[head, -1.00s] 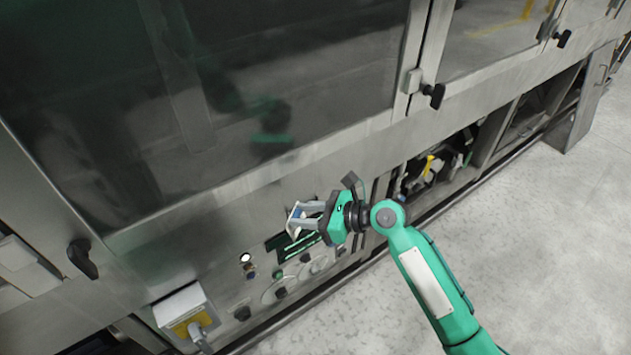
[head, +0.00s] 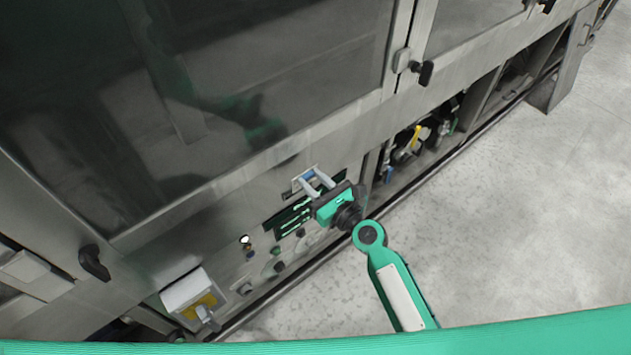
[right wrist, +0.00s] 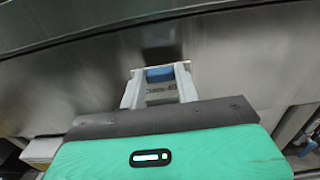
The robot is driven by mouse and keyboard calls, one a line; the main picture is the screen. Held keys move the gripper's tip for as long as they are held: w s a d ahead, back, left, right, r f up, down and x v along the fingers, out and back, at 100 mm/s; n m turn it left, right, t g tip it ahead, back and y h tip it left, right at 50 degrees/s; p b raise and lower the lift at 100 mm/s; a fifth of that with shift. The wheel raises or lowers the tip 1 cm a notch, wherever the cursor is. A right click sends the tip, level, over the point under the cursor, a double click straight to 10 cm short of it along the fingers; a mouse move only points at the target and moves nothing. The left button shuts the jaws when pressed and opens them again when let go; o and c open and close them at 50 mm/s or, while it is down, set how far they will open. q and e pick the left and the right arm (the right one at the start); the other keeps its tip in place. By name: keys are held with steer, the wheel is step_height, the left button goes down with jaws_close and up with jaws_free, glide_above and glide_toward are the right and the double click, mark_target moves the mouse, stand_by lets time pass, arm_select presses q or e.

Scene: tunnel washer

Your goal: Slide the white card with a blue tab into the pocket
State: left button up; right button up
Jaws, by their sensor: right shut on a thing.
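My right gripper (head: 316,182) is at the front panel of the washer, shut on the white card with a blue tab. The card's blue tab (head: 308,174) shows between the fingertips, close against the steel. In the right wrist view the blue tab (right wrist: 160,74) sits between the two grey fingers of the gripper (right wrist: 160,82), with a pale lettered strip just below it. A pale frame edge shows around the tab. I cannot tell which part is the pocket or how far the card sits in it. My left gripper is not in view.
A dark slotted panel with green strips (head: 288,218) lies just below left of the gripper. Knobs and a white-and-yellow box (head: 190,295) are further left. Door handles (head: 425,72) stick out above. An open bay (head: 412,140) is at right. The floor is clear.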

mark_target(295, 175)
steer(key=shift+w+a+f+b, duration=0.35)
steer(key=shift+w, duration=0.15)
steer(key=shift+w+a+f+b, duration=0.3)
steer(key=shift+w+a, duration=0.05)
steer(key=shift+w, duration=0.15)
steer(key=shift+w+a+f+b, duration=0.35)
steer(key=shift+w+a+b, duration=0.15)
steer(key=shift+w, duration=0.1)
steer(key=shift+f, duration=0.15)
step_height(295, 175, down, 3)
steer(key=b, duration=0.3)
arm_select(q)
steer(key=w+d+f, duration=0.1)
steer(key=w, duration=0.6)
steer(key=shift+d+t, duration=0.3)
